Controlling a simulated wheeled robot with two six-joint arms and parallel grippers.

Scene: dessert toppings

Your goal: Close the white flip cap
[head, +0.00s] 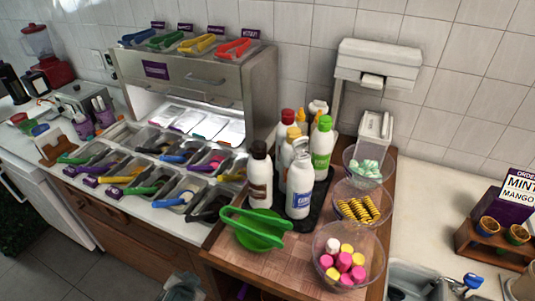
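A white squeeze bottle with a blue label (300,188) stands upright at the front of a group of bottles on a black tray (313,219). Its top is a pale white-grey cap (301,147). A second white cap (318,105) tops a bottle at the back of the group, mostly hidden by the others. Both caps are too small to tell whether a lid is flipped open or shut. Neither of my grippers can be made out in the head view.
Bottles with brown (259,147), red (287,115) and green (325,122) caps crowd around. Green tongs rest on a green bowl (262,239) in front. Clear bowls of pink and yellow sweets (346,262), striped pieces (358,208) and mint-coloured pieces (366,168) line the right edge.

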